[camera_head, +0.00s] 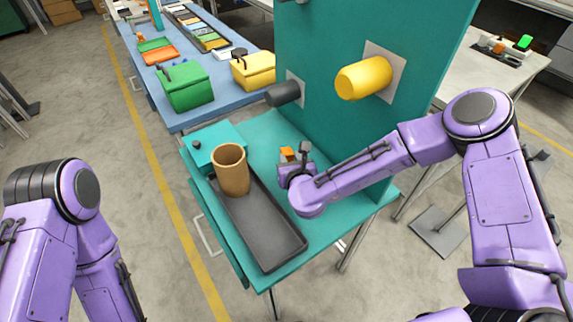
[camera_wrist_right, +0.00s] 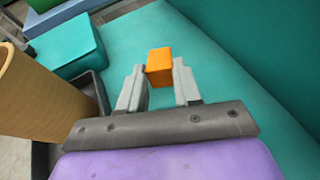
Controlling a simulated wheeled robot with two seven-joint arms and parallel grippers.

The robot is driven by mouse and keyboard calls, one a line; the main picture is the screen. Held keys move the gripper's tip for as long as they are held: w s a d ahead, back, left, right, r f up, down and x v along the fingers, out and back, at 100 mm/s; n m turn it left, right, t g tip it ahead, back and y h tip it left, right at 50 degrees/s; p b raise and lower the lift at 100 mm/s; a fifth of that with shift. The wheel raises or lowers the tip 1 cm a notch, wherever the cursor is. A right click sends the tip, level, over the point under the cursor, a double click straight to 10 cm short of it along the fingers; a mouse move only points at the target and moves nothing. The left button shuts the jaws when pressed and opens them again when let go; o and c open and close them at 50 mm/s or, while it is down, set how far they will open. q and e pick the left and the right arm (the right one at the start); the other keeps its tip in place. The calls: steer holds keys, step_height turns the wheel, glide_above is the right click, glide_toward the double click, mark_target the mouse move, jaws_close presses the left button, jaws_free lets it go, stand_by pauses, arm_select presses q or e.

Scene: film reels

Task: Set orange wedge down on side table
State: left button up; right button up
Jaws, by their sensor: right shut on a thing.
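The orange wedge (camera_head: 287,154) is small and blocky. My right gripper (camera_head: 295,163) is shut on it over the teal table (camera_head: 323,222), near the foot of the upright teal panel. In the right wrist view the orange wedge (camera_wrist_right: 159,62) sits between the two grey fingertips of my right gripper (camera_wrist_right: 160,84), with teal surface behind it. I cannot tell whether the wedge touches that surface. A pale table (camera_head: 455,62) stands at the back right, beyond the panel. My left arm shows at the lower left, but its gripper is out of view.
A brown cylinder (camera_head: 231,172) stands at the far end of a dark tray (camera_head: 270,232), left of my right gripper. A teal box (camera_head: 216,140) is behind it. A yellow roll (camera_head: 363,78) and a dark peg (camera_head: 283,94) stick out from the teal panel (camera_head: 320,100).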

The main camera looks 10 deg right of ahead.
steer(key=f, duration=0.2)
steer(key=w+f, duration=0.1)
steer(key=f, duration=0.2)
steer(key=shift+s+r, duration=0.2)
steer(key=shift+f, duration=0.2)
steer(key=o, duration=1)
steer(key=shift+w, duration=0.15)
arm_select(q)
steer(key=shift+w, duration=0.3)
arm_select(e)
steer(key=shift+r, duration=0.1)
